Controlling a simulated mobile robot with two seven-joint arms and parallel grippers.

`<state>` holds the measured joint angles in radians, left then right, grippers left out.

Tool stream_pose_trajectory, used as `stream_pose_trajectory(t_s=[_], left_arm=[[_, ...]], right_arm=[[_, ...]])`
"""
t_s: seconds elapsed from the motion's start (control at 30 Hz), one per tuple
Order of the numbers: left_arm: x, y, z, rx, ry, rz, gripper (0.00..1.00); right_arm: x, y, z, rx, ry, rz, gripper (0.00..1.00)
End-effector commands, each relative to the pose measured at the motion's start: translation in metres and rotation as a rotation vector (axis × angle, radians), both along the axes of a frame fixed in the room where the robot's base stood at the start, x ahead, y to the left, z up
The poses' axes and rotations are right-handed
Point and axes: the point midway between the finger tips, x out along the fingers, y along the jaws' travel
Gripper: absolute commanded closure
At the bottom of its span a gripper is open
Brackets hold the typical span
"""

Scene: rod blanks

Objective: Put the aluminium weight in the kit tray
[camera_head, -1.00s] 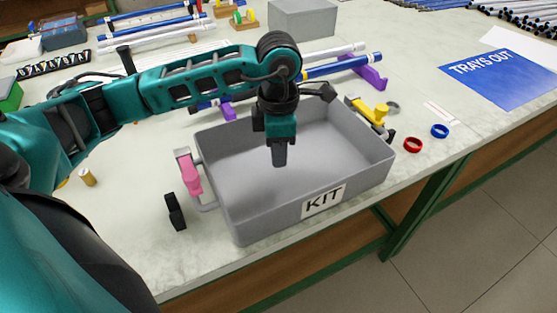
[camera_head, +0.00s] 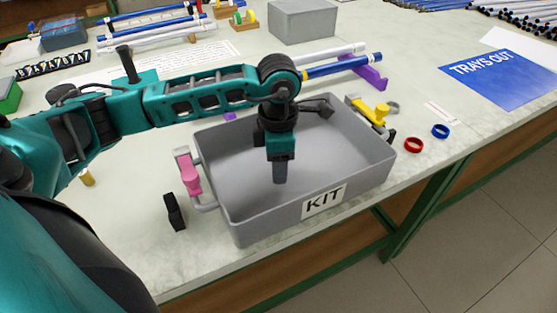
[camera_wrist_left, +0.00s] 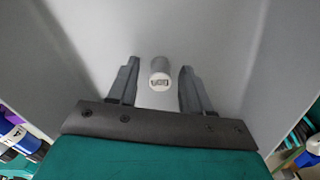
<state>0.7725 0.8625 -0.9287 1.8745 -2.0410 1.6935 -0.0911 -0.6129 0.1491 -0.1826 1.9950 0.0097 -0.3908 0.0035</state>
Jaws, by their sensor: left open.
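The kit tray (camera_head: 345,192) is a grey open box with a KIT label on its front wall, standing on the bench. My left gripper (camera_head: 279,181) points down inside the tray, near its middle. In the left wrist view its two fingers are open. A small grey metal cylinder with a marked white end, apparently the aluminium weight (camera_wrist_left: 160,66), is between the fingers, with a gap on each side. It appears to stand on the tray floor. In the head view I cannot make it out apart from the gripper. My right gripper is not in view.
A pink clamp (camera_head: 188,174) and a yellow clamp (camera_head: 373,112) sit at the tray's ends. A black block (camera_head: 174,211) stands left of it. Red (camera_head: 414,145) and blue (camera_head: 440,131) rings lie to the right. Rods on purple supports (camera_head: 374,78) lie behind.

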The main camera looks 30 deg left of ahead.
Motion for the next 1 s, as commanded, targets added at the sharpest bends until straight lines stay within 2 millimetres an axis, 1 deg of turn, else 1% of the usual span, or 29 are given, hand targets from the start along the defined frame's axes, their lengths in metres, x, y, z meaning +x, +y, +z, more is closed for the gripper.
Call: stream_pose_trajectory(t_s=[0.13,0.23,0.37,0.43,0.6,0.7,0.83,1.0], left_arm=[[0.0,0.0,0.002,0.0,0.0,0.0,0.51],[0.001,0.0,0.009,0.0,-0.003,0.0,0.51],[0.001,0.0,0.033,0.0,-0.005,0.0,0.51],[0.001,0.0,0.049,0.001,-0.006,-0.001,0.51],[0.001,0.0,0.086,0.0,-0.005,0.0,0.51],[0.001,0.0,0.103,0.0,-0.004,0.0,0.51],[0.001,0.0,0.117,0.0,-0.003,0.0,0.51],[0.0,0.0,0.123,0.0,0.0,0.0,0.51]], right_arm=[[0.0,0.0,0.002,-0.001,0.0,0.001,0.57],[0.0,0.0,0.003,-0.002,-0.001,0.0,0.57],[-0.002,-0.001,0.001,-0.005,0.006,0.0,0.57],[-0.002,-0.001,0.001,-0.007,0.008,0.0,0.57],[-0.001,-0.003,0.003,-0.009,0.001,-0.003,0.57],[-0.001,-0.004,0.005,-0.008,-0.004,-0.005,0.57],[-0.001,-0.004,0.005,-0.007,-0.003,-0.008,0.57],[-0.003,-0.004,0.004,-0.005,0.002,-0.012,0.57]])
